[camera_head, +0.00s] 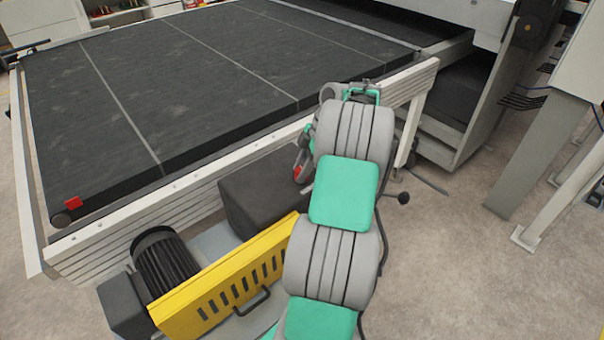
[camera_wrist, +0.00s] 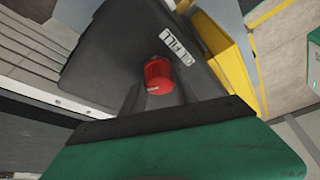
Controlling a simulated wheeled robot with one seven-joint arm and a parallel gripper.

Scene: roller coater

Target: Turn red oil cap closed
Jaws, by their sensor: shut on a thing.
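The red oil cap (camera_wrist: 158,76) shows in the middle of the wrist view, on the dark grey housing (camera_wrist: 125,50). A pale mark lies on its lower left side. My gripper (camera_wrist: 156,88) reaches to the cap and is shut on it. The finger contact is hard to make out against the dark housing. In the head view my arm reaches down beside the dark housing (camera_head: 262,190), and a small red patch shows at its right end. My arm hides most of the gripper there, and I cannot tell whether that patch is the cap.
A yellow guard (camera_head: 225,280) with slots and a handle stands close to my arm, beside a black motor (camera_head: 165,262). The wide black conveyor belt (camera_head: 190,85) and its pale side frame (camera_head: 130,225) lie behind. Open floor (camera_head: 450,260) is to the right.

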